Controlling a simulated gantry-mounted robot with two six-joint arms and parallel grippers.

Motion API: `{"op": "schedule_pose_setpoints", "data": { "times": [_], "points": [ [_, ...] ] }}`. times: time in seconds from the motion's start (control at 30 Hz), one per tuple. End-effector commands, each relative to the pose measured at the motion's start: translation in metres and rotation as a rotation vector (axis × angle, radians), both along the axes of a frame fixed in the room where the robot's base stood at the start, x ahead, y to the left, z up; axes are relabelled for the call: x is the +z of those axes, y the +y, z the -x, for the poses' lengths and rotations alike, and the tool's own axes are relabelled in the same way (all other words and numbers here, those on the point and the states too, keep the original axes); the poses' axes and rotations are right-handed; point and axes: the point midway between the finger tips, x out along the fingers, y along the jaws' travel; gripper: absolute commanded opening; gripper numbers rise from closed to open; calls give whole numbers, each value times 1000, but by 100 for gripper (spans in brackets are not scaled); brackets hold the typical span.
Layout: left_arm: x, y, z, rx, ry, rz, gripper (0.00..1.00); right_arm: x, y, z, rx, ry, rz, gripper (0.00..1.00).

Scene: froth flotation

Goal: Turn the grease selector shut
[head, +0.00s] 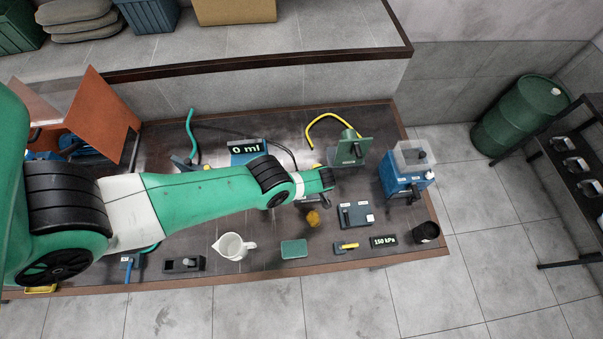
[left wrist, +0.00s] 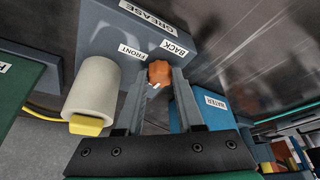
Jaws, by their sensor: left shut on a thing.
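The grease selector (left wrist: 125,40) shows in the left wrist view as a blue-grey box with a GREASE label and FRONT and BACK labels. Its orange knob (left wrist: 158,72) sticks out between those two labels. My left gripper (left wrist: 160,82) is shut on the knob, one finger on each side. In the head view my left arm reaches in from the left and my left gripper (head: 318,199) is over the middle of the bench. The arm and gripper hide the selector there. My right gripper is not in view.
A blue box labelled WATER (left wrist: 213,112) and a pale cylinder (left wrist: 92,90) flank the selector. On the bench (head: 200,275) are a white jug (head: 232,247), a green panel (head: 350,151), a blue machine (head: 405,178) and a black cup (head: 427,232).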

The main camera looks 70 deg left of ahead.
Motion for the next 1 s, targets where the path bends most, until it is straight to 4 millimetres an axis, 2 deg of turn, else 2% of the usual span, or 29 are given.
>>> {"op": "schedule_pose_setpoints", "data": {
  "times": [0.43,0.47,0.6,0.87,1.0],
  "points": [
    [0,0,0,10,-2,0,0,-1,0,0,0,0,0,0],
    [0,0,0,10,-2,0,40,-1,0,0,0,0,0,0],
    [0,0,0,10,-1,1,65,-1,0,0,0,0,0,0],
    [0,0,0,9,-1,0,66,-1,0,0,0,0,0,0],
    [9,-2,-1,9,-1,0,66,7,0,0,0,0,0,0]
  ]
}}
